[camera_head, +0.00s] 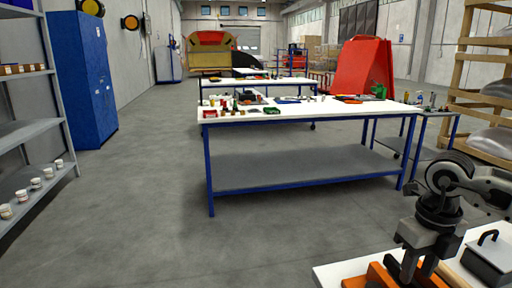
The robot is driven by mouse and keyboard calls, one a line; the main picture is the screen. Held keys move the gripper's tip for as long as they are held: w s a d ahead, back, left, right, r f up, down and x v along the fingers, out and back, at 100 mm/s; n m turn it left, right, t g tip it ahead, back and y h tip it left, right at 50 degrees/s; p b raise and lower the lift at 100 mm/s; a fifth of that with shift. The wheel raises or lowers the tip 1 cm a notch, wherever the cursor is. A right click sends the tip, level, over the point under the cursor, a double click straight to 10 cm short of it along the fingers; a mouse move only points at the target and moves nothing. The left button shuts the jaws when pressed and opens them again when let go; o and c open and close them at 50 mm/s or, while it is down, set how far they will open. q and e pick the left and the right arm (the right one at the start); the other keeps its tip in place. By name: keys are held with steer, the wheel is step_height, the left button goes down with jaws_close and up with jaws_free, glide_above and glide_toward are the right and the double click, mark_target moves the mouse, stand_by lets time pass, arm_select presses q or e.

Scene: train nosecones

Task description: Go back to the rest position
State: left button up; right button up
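My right arm comes in from the right edge, and its dark wrist bends down over a white-topped table (345,268) in the lower right corner. My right gripper (408,268) points down at the bottom edge of the view, close to orange parts (376,275) on that table. Its fingertips are cut off or hidden, so I cannot tell whether it is open or holds or touches anything. My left gripper is not in view.
A dark grey lidded box (490,258) stands right of my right gripper. Ahead is a blue-legged workbench (330,112) with small parts. A shelf (30,130) and a blue cabinet (85,80) stand left; a wooden rack (480,100) stands right. The floor between is clear.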

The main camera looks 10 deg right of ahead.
steer(key=shift+r, duration=0.25)
